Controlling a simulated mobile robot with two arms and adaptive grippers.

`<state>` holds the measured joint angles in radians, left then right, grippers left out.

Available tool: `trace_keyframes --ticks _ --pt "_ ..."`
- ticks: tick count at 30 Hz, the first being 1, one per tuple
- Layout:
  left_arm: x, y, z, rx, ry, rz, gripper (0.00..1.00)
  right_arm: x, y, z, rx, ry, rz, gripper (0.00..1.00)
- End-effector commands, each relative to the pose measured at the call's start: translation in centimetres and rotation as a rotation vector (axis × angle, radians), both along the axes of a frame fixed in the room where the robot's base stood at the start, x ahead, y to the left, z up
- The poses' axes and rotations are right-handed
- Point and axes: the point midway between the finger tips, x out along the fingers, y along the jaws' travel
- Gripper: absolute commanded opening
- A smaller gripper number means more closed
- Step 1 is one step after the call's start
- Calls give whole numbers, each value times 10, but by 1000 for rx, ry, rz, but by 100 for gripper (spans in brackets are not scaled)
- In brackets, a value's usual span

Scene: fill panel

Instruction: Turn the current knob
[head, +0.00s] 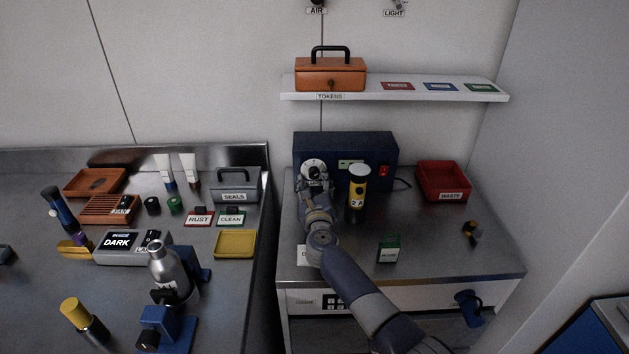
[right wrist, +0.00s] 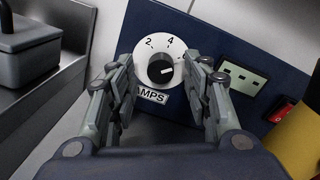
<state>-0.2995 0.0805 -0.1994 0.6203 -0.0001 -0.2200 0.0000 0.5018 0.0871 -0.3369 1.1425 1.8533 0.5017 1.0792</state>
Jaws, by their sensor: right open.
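The current knob (right wrist: 160,69) is a black knob with a white pointer mark, set in a white dial marked 2 and 4, above an AMPS label (right wrist: 152,95). Its pointer is turned toward the right in the right wrist view. The dial (head: 313,167) sits on the front of a dark blue power unit (head: 365,150). My right gripper (right wrist: 163,78) is open, with one finger on each side of the knob; I cannot tell whether they touch it. In the head view the gripper (head: 315,183) hides the lower part of the dial. My left gripper is not in view.
A yellow-and-black cylinder (head: 357,188) stands close right of the dial. A green box (head: 389,249) and a red WASTE bin (head: 443,181) are on the same bench. A shelf (head: 400,96) with an orange box (head: 331,74) is above. A gap separates the left bench.

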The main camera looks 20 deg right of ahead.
Motion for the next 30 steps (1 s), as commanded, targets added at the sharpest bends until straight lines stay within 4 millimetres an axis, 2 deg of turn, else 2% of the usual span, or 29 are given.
trace_keyframes --ticks 6,15,21,30 --pt "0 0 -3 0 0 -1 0 13 -4 0 -1 0 -1 45" --pt "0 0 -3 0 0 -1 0 14 -4 0 -1 1 -1 45" --pt "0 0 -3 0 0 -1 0 14 -4 0 -1 1 -1 1" --pt "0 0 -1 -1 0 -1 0 13 -4 1 -13 5 -1 1"
